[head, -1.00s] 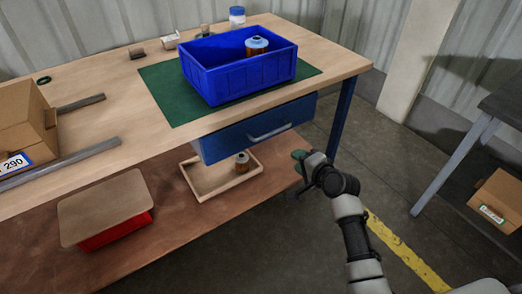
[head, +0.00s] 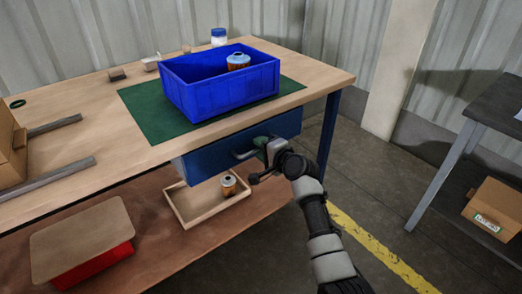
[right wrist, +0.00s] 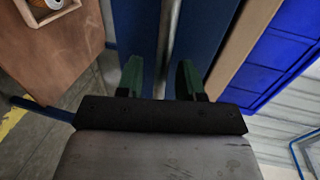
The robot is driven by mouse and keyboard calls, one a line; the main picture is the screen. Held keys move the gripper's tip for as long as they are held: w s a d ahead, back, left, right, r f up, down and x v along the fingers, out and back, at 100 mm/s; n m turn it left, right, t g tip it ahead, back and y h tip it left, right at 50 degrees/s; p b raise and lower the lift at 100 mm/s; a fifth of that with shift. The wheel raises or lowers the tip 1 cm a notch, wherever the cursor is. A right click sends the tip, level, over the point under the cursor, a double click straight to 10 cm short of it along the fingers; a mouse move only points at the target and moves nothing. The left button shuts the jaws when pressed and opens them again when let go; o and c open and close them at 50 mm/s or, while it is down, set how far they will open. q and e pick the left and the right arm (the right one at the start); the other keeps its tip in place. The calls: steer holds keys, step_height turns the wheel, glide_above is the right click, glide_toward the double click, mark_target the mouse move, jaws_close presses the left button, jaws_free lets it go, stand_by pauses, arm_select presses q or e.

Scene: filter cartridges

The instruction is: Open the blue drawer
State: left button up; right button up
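The blue drawer (head: 210,162) hangs under the front edge of the workbench, and its front sits close under the tabletop. Its grey bar handle (head: 243,156) is partly hidden by my right gripper (head: 262,146). In the right wrist view, the handle (right wrist: 168,40) runs between the two green fingers of my right gripper (right wrist: 158,80). The fingers are apart with a gap on each side of the bar. The blue drawer front (right wrist: 142,30) fills the space behind the handle. My left gripper is in neither view.
A blue bin (head: 220,98) with a can (head: 238,62) inside stands on a green mat (head: 138,108) above the drawer. A wooden tray (head: 190,217) with another can (head: 228,185) lies on the lower shelf.

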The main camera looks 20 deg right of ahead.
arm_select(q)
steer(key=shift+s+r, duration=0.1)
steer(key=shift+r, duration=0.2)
arm_select(e)
steer(key=shift+w+a, duration=0.1)
steer(key=shift+w, duration=0.15)
jaws_close()
steer(key=shift+s, duration=0.1)
